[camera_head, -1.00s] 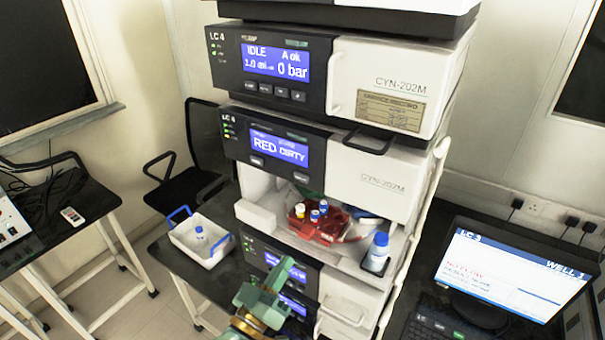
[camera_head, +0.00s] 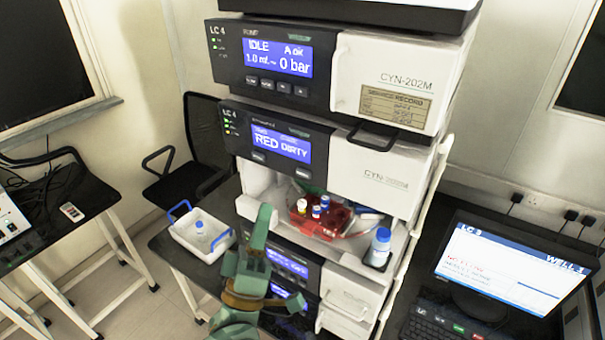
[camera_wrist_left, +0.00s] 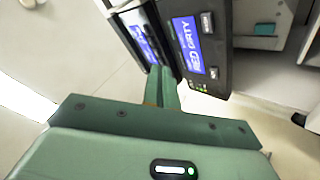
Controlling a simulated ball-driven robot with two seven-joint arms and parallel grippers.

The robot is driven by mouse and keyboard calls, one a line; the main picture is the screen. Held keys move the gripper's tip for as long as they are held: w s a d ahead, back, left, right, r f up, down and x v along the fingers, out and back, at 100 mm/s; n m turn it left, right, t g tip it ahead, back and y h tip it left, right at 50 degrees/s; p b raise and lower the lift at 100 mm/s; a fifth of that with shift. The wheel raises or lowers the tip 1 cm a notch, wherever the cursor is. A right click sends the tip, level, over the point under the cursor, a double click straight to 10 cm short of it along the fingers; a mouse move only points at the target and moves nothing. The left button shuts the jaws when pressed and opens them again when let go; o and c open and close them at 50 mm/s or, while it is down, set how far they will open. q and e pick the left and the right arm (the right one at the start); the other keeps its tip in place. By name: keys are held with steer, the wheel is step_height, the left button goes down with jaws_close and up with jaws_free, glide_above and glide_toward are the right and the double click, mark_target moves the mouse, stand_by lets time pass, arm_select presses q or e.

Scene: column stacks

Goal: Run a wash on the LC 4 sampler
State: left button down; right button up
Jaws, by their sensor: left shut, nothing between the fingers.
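The LC 4 sampler (camera_head: 270,150) is the second module of the stack, with a blue screen reading "RED" and "DIRTY" and two dark buttons under it. Its screen also shows, turned on its side, in the left wrist view (camera_wrist_left: 188,45). Its open bay holds a red tray (camera_head: 325,222) with several capped vials. My left gripper (camera_head: 265,212) is shut and empty, below and left of the sampler's panel and apart from it in the head view. In the left wrist view its closed fingers (camera_wrist_left: 162,85) point toward the panel. My right gripper is not in view.
The LC 4 pump (camera_head: 275,62) above reads "IDLE" and "0 bar". A blue-capped bottle (camera_head: 379,247) stands at the bay's right. A white tub (camera_head: 190,247) with blue handles sits left of the stack. A monitor (camera_head: 515,270) stands at right.

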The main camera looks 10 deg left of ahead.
mark_target(304, 174)
arm_select(q)
steer(key=w+d+b, duration=0.2)
steer(key=w+d, duration=0.1)
steer(key=w, duration=0.5)
steer(key=shift+b, duration=0.3)
steer(key=shift+w, duration=0.1)
stand_by(1.7)
steer(key=shift+w+d, duration=0.15)
steer(key=shift+w, duration=0.1)
steer(key=shift+w+d, duration=0.1)
steer(key=shift+w, duration=0.3)
stand_by(0.6)
steer(key=shift+s, duration=0.2)
steer(key=shift+s+a, duration=0.3)
steer(key=shift+s, duration=0.35)
